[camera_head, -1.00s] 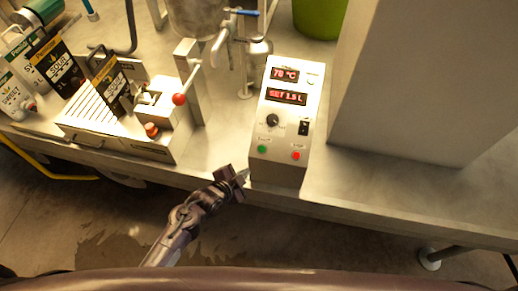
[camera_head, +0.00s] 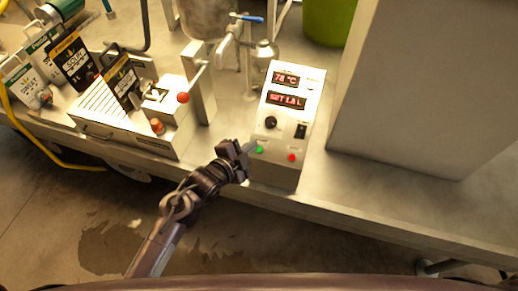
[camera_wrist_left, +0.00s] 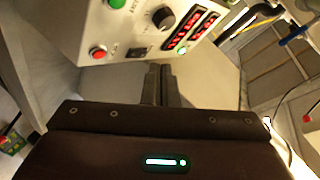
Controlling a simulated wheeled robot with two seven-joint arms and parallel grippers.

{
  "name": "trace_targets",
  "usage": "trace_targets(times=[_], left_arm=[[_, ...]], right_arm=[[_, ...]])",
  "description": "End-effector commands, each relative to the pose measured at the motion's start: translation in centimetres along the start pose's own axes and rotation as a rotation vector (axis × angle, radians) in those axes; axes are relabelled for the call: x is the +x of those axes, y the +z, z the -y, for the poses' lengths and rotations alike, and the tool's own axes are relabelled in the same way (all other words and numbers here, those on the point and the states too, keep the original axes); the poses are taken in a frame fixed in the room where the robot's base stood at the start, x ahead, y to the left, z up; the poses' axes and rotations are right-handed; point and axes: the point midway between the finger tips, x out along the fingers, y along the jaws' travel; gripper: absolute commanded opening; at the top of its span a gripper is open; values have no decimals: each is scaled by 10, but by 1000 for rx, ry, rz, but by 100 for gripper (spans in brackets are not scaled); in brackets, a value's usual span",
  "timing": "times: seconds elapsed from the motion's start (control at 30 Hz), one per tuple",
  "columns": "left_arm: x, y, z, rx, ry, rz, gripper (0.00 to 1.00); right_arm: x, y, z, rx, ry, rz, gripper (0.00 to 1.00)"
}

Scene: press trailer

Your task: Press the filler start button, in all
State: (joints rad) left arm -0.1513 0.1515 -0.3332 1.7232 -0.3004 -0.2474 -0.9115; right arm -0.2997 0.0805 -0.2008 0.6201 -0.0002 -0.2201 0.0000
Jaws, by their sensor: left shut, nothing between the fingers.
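The filler control box (camera_head: 285,125) stands at the bench's front edge, with two red displays, a black knob (camera_head: 271,122) and a black switch. Its green button (camera_head: 259,150) is at the lower left and its red button (camera_head: 292,157) at the lower right. My left gripper (camera_head: 250,150) is shut and empty, its tip just left of the green button; I cannot tell whether they touch. In the left wrist view the green button (camera_wrist_left: 117,3) is at the top edge, and the closed fingers (camera_wrist_left: 159,85) point towards the box's side. My right gripper is out of view.
A machine with a red-knobbed lever (camera_head: 183,97) and pouches (camera_head: 75,62) stands to the left. A tap with a blue handle (camera_head: 247,18) is behind the box. A large pale block (camera_head: 410,90) rises at right. The bench front right is clear.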

Motion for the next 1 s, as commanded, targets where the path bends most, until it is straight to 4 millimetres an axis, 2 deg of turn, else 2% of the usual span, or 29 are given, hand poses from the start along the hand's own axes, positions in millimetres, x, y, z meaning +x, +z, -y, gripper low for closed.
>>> trace_targets(times=[0.3, 0.5, 0.7, 1.0], left_arm=[[30, 25, -26, -2, -2, 1, 0], [47, 37, -38, 0, 0, 1, 0], [57, 43, -43, 0, 0, 0, 0], [59, 43, -44, -1, 1, 0, 0]], right_arm=[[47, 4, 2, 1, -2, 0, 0], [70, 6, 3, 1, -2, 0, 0], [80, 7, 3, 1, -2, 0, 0], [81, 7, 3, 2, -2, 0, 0]])
